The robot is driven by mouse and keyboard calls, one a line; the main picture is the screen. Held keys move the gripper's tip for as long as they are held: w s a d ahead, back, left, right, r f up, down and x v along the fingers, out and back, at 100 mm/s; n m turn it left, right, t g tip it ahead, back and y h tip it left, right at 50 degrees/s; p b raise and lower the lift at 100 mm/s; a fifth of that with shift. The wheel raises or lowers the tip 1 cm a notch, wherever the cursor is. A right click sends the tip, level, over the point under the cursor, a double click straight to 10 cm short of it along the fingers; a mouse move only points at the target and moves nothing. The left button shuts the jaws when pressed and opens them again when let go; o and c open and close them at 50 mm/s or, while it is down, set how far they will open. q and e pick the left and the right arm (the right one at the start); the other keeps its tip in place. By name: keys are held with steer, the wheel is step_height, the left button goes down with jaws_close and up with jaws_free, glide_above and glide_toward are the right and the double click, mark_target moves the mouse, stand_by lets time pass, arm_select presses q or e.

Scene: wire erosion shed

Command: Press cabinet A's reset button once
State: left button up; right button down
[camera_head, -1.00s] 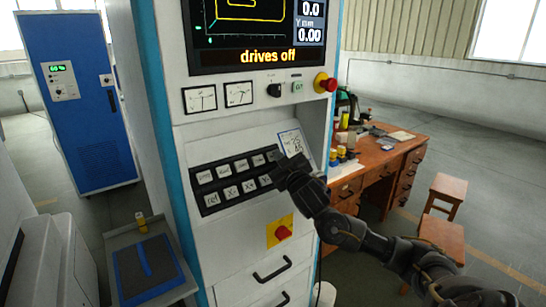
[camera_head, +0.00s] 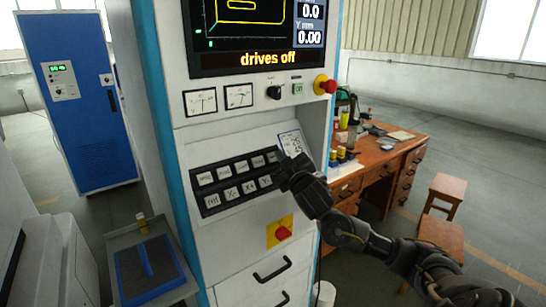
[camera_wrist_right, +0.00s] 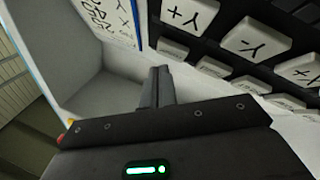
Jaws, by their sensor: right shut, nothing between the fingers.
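A white and blue cabinet (camera_head: 235,225) stands in front of me; I see no letter A on it. Its sloped keypad (camera_head: 238,180) has two rows of pale keys on black. My left gripper is not in view.
The screen (camera_head: 258,30) reads "drives off". Below it are two meters, a black knob, a green button (camera_head: 298,89) and a red mushroom button (camera_head: 326,86). A red knob on yellow (camera_head: 281,232) sits lower. A blue cabinet (camera_head: 85,110) stands left; a wooden desk (camera_head: 385,165) right.

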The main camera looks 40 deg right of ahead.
steer(key=s+r+p, duration=0.1)
steer(key=s, duration=0.1)
steer(key=s+r+p, duration=0.1)
steer(key=s+r, duration=0.1)
stand_by(0.5)
steer(key=shift+f, duration=0.1)
stand_by(0.6)
